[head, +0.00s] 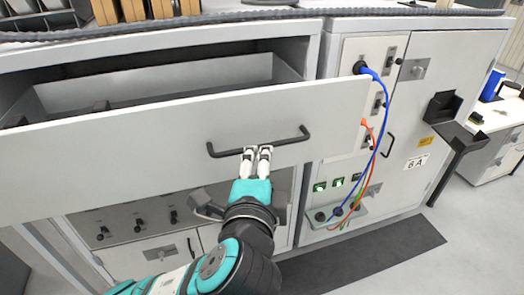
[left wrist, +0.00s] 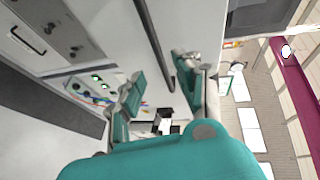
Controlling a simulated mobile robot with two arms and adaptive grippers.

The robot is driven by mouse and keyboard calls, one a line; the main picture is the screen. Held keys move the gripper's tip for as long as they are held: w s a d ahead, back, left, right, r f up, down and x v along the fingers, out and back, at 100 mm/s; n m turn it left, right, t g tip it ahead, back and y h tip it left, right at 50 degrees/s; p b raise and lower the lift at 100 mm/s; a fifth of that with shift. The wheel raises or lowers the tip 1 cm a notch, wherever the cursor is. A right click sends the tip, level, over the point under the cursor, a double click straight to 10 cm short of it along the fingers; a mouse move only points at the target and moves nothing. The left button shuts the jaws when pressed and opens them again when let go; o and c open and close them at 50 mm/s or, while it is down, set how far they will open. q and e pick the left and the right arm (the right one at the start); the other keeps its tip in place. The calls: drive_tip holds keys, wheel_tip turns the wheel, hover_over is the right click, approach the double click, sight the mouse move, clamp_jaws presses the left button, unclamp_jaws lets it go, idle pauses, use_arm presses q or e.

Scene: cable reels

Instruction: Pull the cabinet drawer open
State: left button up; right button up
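The cabinet drawer (head: 150,149) is pulled out; its white front stands forward of the cabinet and its inside shows behind it. Its black bar handle (head: 258,142) is across the front. My left gripper (head: 257,151) is at the middle of this handle. In the left wrist view, its two fingers (left wrist: 160,85) stand apart, one on each side of the dark handle bar (left wrist: 154,42), with visible room between fingers and bar. Whether a finger touches the bar is hard to tell. My right gripper does not show.
Right of the drawer, a panel carries blue, orange and green cables (head: 372,125). A cabinet door (head: 425,95) with a black bracket (head: 446,105) stands further right. Below the drawer is a panel with knobs (head: 138,226). A dark mat (head: 375,255) lies on the floor.

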use_arm(q)
drive_tip(key=shift+v, duration=2.05)
